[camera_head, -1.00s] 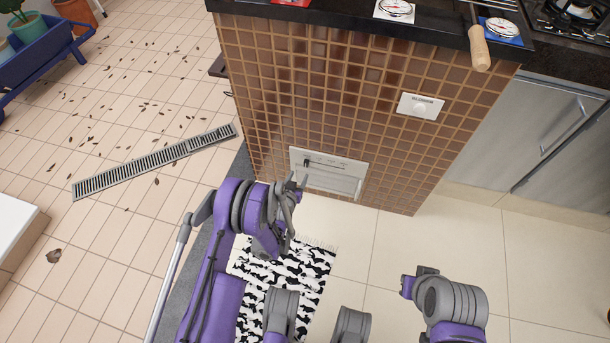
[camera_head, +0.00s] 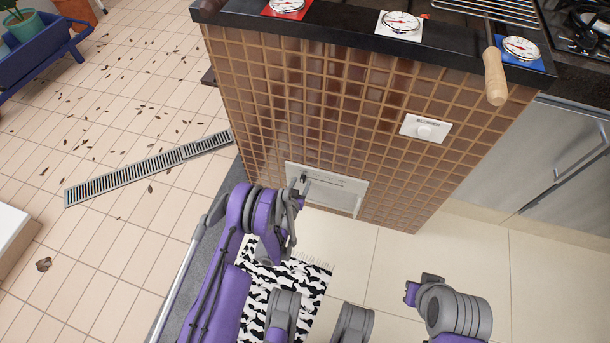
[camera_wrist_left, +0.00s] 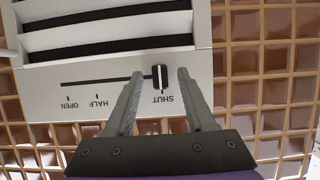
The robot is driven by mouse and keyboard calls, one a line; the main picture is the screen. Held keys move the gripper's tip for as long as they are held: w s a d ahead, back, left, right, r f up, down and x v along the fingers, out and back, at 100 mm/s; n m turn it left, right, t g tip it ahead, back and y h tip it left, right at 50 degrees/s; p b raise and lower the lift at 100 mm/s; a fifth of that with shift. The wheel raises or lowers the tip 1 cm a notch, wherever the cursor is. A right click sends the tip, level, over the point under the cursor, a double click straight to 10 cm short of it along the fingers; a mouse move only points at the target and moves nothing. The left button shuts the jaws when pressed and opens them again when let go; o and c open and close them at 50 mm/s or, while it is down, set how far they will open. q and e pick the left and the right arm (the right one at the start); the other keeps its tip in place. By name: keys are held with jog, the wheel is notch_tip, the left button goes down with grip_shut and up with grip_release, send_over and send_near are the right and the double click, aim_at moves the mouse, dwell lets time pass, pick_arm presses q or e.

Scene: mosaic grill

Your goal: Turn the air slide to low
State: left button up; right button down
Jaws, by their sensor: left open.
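The air slide is a white panel (camera_head: 350,185) low on the tiled grill front. In the left wrist view the panel (camera_wrist_left: 120,57) appears upside down, with a slot marked OPEN, HALF and SHUT; I see no "low" mark. Its dark knob (camera_wrist_left: 160,78) stands at the SHUT end. My left gripper (camera_wrist_left: 160,74) is open, with one fingertip on each side of the knob and gaps showing. In the head view the left gripper (camera_head: 299,187) is in front of the panel's left part and covers some of it. My right arm shows at lower right, but no right fingers are visible.
A white plate with a round knob (camera_head: 424,131) is higher on the tiled front. Several gauges and a wooden-handled tool (camera_head: 495,80) are on the dark counter above. A black-and-white rug (camera_head: 285,285) lies below. A floor grate (camera_head: 145,170) is to the left.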

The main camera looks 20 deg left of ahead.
pick_arm(q)
jog(key=shift+w, duration=0.2)
jog(key=shift+s, duration=0.1)
jog(key=shift+c, duration=0.3)
grip_shut()
dwell(1.0)
